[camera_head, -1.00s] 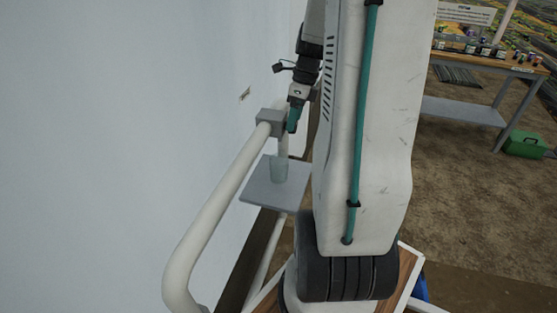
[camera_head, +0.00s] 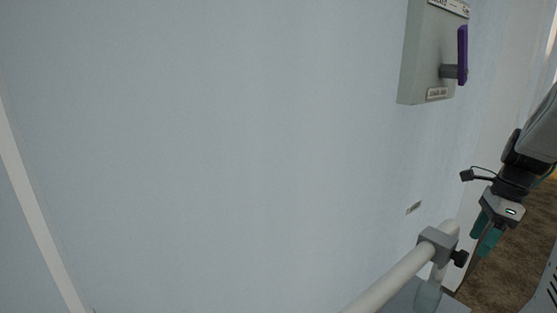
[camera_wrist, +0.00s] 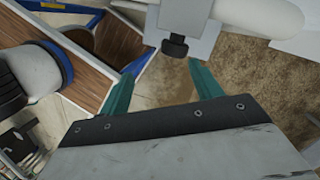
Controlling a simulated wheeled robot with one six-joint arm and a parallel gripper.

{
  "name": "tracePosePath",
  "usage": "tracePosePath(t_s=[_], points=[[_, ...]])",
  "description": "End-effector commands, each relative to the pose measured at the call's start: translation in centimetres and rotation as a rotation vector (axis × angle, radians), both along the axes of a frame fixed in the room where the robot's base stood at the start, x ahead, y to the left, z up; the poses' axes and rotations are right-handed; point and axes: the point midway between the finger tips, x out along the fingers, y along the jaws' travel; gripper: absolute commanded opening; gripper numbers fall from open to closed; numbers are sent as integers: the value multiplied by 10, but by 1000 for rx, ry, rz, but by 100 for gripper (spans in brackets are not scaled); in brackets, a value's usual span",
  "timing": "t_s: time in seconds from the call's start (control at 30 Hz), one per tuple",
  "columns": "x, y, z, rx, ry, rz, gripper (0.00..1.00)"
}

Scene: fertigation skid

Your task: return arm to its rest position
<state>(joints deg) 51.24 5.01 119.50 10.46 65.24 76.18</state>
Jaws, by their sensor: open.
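My gripper (camera_head: 488,235) is at the right edge of the head view, pointing down, with teal fingers. It is beside the pipe clamp and touches nothing that I can see. In the wrist view my gripper (camera_wrist: 160,88) has its two teal fingers spread apart with nothing between them. Beyond the fingertips are a black knob (camera_wrist: 176,46) and a grey plate. Most of my arm is outside the head view.
A white pipe rail (camera_head: 392,283) with a grey clamp (camera_head: 437,244) runs along the pale wall. A grey box (camera_head: 428,55) with a purple handle (camera_head: 462,55) is on the wall above. Brown ground shows at right.

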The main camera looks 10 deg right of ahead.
Motion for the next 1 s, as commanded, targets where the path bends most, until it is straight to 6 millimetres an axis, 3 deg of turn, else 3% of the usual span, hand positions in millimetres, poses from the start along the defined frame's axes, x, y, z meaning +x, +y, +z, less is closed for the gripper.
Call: tracePosePath(t_s=[0.17,0.3,0.5,0.6,0.7,1.0], points=[[-16,75,19,-28,-80,653,64],[-33,149,36,-62,-144,1216,64],[-69,233,48,-123,-207,1858,64],[-88,264,51,-168,-232,2077,64],[-101,284,54,-220,-257,2189,64],[-107,309,64,-283,-309,2299,64]])
